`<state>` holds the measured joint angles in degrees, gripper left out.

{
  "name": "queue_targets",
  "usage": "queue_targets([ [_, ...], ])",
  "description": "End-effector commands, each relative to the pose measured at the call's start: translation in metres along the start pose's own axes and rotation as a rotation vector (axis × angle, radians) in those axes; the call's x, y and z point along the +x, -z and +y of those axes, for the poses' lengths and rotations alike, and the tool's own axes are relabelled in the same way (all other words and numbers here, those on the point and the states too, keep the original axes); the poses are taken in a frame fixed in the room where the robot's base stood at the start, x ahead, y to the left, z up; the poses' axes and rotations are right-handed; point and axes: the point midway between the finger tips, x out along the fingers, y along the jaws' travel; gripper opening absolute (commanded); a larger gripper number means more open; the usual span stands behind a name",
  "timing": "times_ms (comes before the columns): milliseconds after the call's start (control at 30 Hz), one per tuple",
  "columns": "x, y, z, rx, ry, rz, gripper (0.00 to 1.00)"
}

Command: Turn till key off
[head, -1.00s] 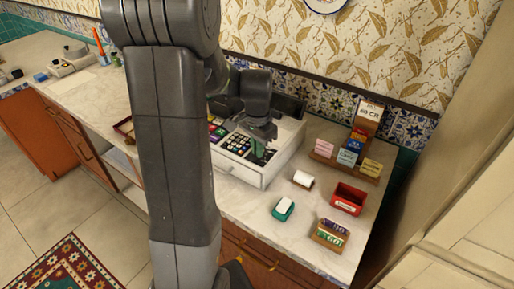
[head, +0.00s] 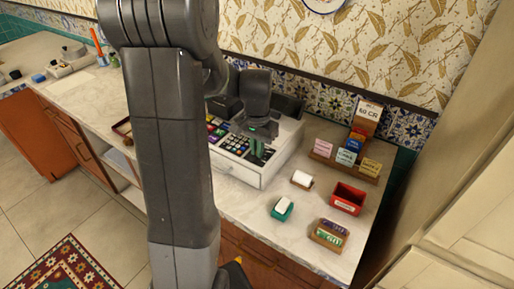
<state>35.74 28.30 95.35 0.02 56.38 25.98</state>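The white till (head: 240,172) stands on the counter against the tiled wall, partly hidden behind my arm. Its keypad of dark and coloured keys (head: 234,143) faces up. My gripper (head: 257,150) points down over the right part of the till's top, with its green-tinted fingers close to the surface. The till key cannot be made out; it is small or hidden by my gripper. Whether the fingers are apart or closed on something is too small to tell.
Right of the till on the counter (head: 250,203) are a paper roll (head: 302,179), a green holder (head: 282,209), a red tray (head: 347,198), a box of small packs (head: 329,234) and a card stand (head: 345,157). Bare counter lies in front of the till.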

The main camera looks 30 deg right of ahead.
Motion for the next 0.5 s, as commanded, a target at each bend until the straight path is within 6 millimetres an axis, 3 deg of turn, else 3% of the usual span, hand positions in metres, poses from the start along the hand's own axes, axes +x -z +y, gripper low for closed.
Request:
queue_targets([
  [33,-0.0011,0.0008,-0.0002,-0.001,0.0,0.003,0.15],
  [100,-0.001,0.0007,-0.0002,-0.001,0.0,0.003,0.29],
  [500,-0.008,0.0009,-0.0004,0.0,0.002,0.004,0.29],
])
